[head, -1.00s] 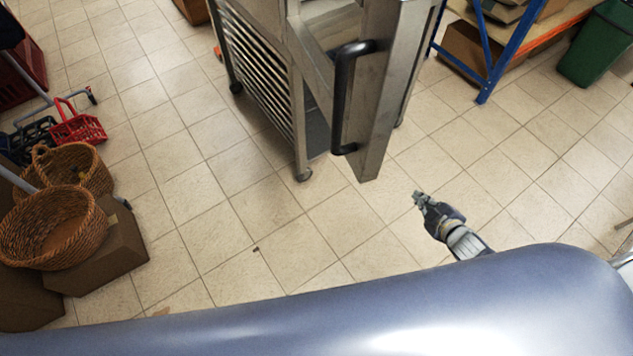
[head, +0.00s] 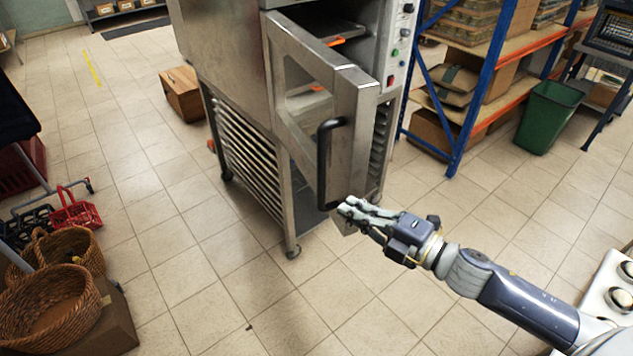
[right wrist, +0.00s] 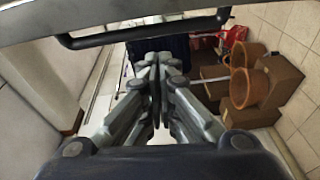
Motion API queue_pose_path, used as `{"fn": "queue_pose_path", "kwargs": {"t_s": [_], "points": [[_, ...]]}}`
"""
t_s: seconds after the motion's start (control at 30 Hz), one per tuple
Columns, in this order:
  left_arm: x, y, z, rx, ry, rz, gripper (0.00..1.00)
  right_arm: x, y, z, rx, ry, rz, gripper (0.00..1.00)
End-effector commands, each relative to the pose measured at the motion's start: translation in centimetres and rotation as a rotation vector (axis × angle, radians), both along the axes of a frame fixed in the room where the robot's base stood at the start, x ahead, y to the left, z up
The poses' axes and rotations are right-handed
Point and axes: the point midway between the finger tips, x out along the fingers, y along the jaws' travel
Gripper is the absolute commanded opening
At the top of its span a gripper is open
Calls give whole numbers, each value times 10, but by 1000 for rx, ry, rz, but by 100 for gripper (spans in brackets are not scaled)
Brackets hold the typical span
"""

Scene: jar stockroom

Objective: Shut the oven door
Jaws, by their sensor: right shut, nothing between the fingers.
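The oven (head: 225,60) is a steel cabinet on a wheeled rack stand. Its door (head: 345,105) is partly open, swung out toward me, with a window and a black bar handle (head: 324,165). My right gripper (head: 347,208) is shut and empty by the lower end of the handle and the door's bottom corner. I cannot tell whether it touches the door. In the right wrist view the shut fingers (right wrist: 155,75) point ahead, and the handle (right wrist: 140,34) crosses above them. My left gripper is not in view.
A green bin (head: 548,117) and a blue-framed shelf (head: 478,90) stand to the right. Wicker baskets (head: 50,305) and a red basket (head: 75,210) are at the left. The tiled floor in front is mostly clear.

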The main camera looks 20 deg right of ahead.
Motion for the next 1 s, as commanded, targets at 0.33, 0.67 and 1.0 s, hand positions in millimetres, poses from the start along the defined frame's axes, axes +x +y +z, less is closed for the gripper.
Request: {"fn": "queue_pose_path", "kwargs": {"t_s": [0.33, 0.67, 1.0], "points": [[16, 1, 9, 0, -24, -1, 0, -9, 28, 36, -37, -73, 80, 0], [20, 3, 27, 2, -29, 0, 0, 21, 50, 38, -33, -73, 78, 0], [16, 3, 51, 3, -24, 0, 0, 62, 81, 38, -34, -71, 79, 0]]}}
